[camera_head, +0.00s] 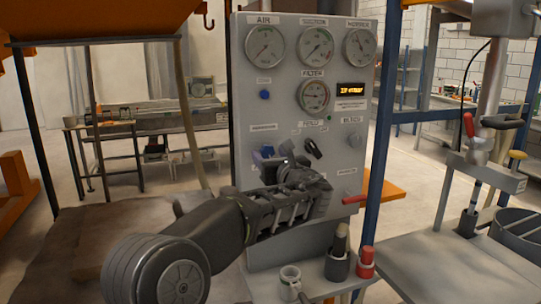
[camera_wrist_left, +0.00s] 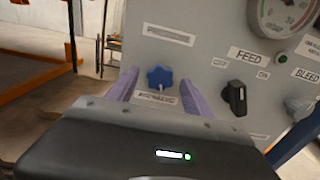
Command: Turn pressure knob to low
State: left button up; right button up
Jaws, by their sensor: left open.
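A blue lobed knob (camera_wrist_left: 159,76) is on the grey control panel (camera_head: 245,60), left of the black FEED switch, with blurred labels above and below it. In the head view the lower blue knob (camera_head: 267,151) is partly hidden by my left gripper (camera_head: 272,163). In the left wrist view my left gripper (camera_wrist_left: 158,88) is open, its purple fingers on either side of the blue knob. I cannot tell whether they touch it. Another blue knob (camera_head: 265,95) is higher up, under the AIR gauge. My right gripper is not in view.
The black FEED switch (camera_wrist_left: 235,97) is right of the fingers. Several gauges, such as the AIR gauge (camera_head: 264,45), fill the upper panel. A small display (camera_head: 352,89) glows at right. A mug (camera_head: 290,279) and bottles stand below the panel. A blue post (camera_head: 378,130) is at its right.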

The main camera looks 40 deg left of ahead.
pick_arm(q)
jog(key=shift+c, duration=0.3)
grip_shut()
jog(key=shift+f, duration=0.1)
